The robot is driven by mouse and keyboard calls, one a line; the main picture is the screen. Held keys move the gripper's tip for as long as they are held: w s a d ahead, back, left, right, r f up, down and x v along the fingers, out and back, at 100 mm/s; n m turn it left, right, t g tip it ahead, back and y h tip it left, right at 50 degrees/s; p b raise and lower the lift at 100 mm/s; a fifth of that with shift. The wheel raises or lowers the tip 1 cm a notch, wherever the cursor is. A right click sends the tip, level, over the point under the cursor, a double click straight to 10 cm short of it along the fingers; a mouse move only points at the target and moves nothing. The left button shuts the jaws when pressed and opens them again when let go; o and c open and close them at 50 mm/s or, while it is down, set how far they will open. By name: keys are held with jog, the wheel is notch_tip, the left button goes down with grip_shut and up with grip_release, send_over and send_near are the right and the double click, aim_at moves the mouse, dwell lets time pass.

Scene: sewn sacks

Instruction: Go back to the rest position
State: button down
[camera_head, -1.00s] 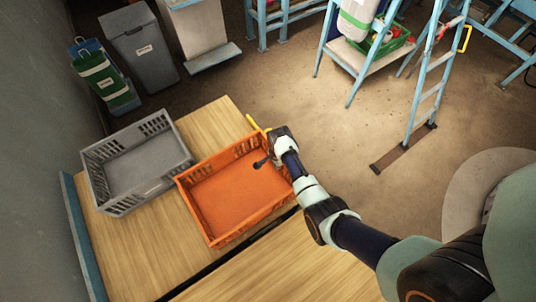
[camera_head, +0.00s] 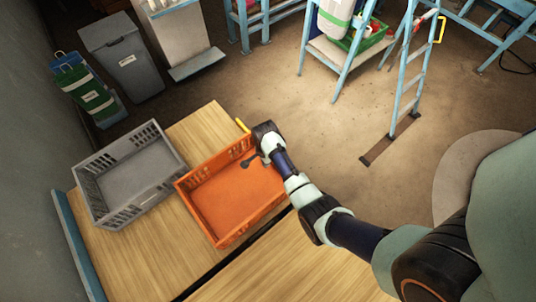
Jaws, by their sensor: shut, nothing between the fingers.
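My gripper (camera_head: 251,161) is a small dark shape at the end of my arm. It hangs over the far right part of the orange crate (camera_head: 215,238) and looks shut, with nothing seen in it. The orange crate stands on the wooden table and its visible floor looks empty. I cannot tell how high the gripper is above the crate floor. My arm reaches in from the lower right and covers part of the crate's right side.
A grey crate (camera_head: 127,172), looking empty, stands left of the orange one on the wooden table (camera_head: 130,262). A yellow object (camera_head: 242,125) shows behind the orange crate. A blue ladder (camera_head: 408,90) stands right on open floor.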

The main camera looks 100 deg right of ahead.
notch_tip(320, 180, up, 4)
jog(key=shift+a+r, duration=0.1)
dwell(0.4)
